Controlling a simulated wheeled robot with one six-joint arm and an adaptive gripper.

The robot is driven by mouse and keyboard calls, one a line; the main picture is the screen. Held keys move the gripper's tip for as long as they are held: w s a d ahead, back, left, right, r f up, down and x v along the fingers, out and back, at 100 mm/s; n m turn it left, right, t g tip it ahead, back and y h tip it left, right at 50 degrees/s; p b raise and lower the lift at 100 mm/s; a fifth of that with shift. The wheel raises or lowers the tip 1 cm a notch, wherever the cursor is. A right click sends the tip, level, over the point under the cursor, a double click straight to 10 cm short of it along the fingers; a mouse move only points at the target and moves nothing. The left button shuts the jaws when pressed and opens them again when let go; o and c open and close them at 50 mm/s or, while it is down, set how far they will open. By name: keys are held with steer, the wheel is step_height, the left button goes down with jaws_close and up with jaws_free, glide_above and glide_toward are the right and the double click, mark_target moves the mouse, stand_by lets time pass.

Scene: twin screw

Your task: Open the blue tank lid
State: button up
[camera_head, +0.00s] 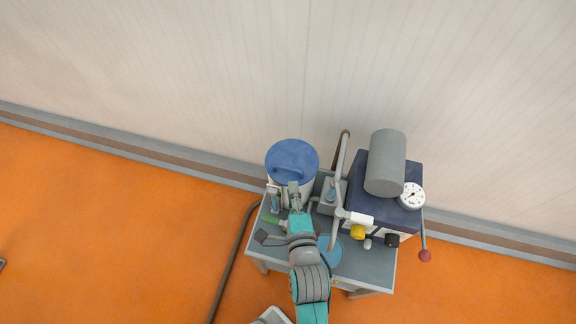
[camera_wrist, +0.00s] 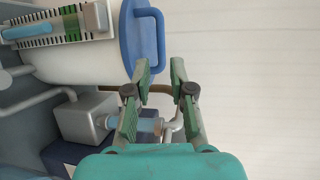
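The blue tank lid (camera_head: 292,158) sits on top of the white tank (camera_head: 274,189) in the head view. It is round with a raised blue handle and appears seated on the tank. In the wrist view the lid (camera_wrist: 130,38) is seen edge-on, with its handle (camera_wrist: 158,35) standing out to the right. My gripper (camera_wrist: 161,75) has its two green fingers apart, with nothing between them. The fingertips are just below the handle in the wrist view, apart from it as far as I can tell. In the head view my gripper (camera_head: 294,190) is at the lid's near edge.
The tank stands on a grey table (camera_head: 350,270). To its right are grey pipes (camera_head: 338,190) and a machine with a grey cylinder (camera_head: 386,162), a gauge (camera_head: 411,196) and a red-knobbed lever (camera_head: 425,255). A wall is behind; orange floor (camera_head: 120,230) is open at left.

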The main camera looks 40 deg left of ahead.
mark_target(289, 168)
steer(key=x, duration=0.8)
steer(key=shift+w, duration=0.1)
jaws_close()
